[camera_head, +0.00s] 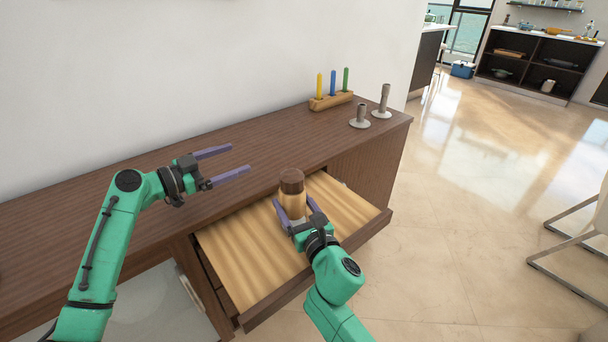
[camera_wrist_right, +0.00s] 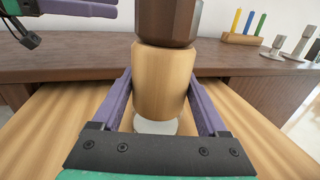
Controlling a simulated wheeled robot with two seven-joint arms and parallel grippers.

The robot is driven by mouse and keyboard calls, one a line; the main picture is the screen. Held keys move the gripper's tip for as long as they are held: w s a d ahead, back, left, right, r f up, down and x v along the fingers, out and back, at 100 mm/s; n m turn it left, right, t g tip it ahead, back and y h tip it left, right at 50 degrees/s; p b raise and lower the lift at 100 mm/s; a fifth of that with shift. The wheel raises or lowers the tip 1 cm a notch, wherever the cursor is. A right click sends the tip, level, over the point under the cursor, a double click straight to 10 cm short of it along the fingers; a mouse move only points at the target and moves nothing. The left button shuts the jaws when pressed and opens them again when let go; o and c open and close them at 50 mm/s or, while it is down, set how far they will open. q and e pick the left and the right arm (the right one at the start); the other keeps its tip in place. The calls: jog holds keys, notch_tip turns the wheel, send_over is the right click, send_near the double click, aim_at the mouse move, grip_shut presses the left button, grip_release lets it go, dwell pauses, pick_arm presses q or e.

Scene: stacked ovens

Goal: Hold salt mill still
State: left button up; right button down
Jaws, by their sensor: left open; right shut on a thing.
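The salt mill (camera_head: 292,202) has a dark brown top and a light wooden body. It is upright over the open drawer in the head view. My right gripper (camera_head: 297,211) is shut on its body, one purple finger on each side. In the right wrist view the mill (camera_wrist_right: 162,85) stands between the fingers of my right gripper (camera_wrist_right: 160,100), with a pale round base below. I cannot tell whether the base touches the drawer floor. My left gripper (camera_head: 236,161) is open and empty above the cabinet top, left of the mill.
The drawer (camera_head: 240,262) is pulled out of the dark wooden cabinet (camera_head: 130,203) and looks otherwise empty. A wooden holder with yellow, blue and green sticks (camera_head: 331,101) stands at the back right. Two grey candle holders (camera_head: 381,103) stand near the right end. Chair legs (camera_head: 566,262) are at far right.

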aim_at(304, 188)
pick_arm(q)
jog(key=s+d+m+g+h, duration=0.2)
jog(key=s+d+g+h, duration=0.3)
jog(key=s, duration=0.5)
jog(key=shift+g+y, duration=0.5)
jog(key=shift+y, duration=0.1)
jog(key=x, duration=1.3)
jog(key=c, duration=1.4)
jog(key=shift+s+m+g+h, duration=0.15)
jog(key=shift+s+m+g, duration=0.1)
jog(key=shift+m+g, duration=0.8)
jog(key=shift+s+m+g+h, duration=0.2)
jog(key=shift+m+g, duration=0.35)
jog(key=shift+g, duration=1)
jog(key=o, duration=1.4)
jog(key=a, duration=1.2)
jog(key=shift+w, duration=0.15)
